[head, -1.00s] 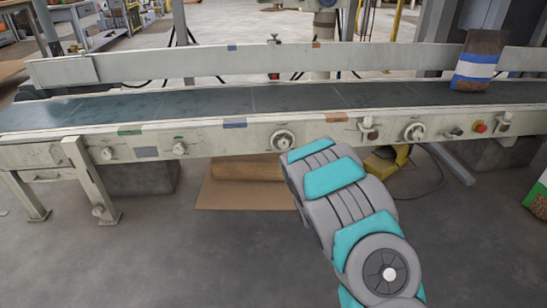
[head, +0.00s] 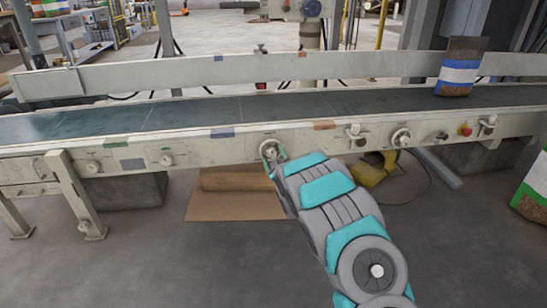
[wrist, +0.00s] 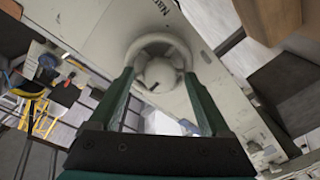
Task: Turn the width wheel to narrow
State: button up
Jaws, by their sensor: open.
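A round, pale handwheel (head: 271,149) sits on the front rail of the conveyor, just beyond my arm's end. It fills the middle top of the wrist view (wrist: 160,62), with a central hub and partly legible lettering starting "Nar" above it. My gripper (wrist: 161,74) is open, its two green fingers pointing at the wheel, one tip near each side of the rim. In the head view my gripper (head: 272,164) partly overlaps the wheel's lower edge. I cannot tell whether the fingertips touch the rim.
A second handwheel (head: 401,138), a red button (head: 465,130) and small knobs line the rail to the right. A bag (head: 459,68) stands on the belt (head: 200,112). A yellow object (head: 369,172) and cardboard (head: 230,206) lie below. Another bag (head: 533,195) is at far right.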

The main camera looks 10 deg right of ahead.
grip_shut()
dwell(0.7)
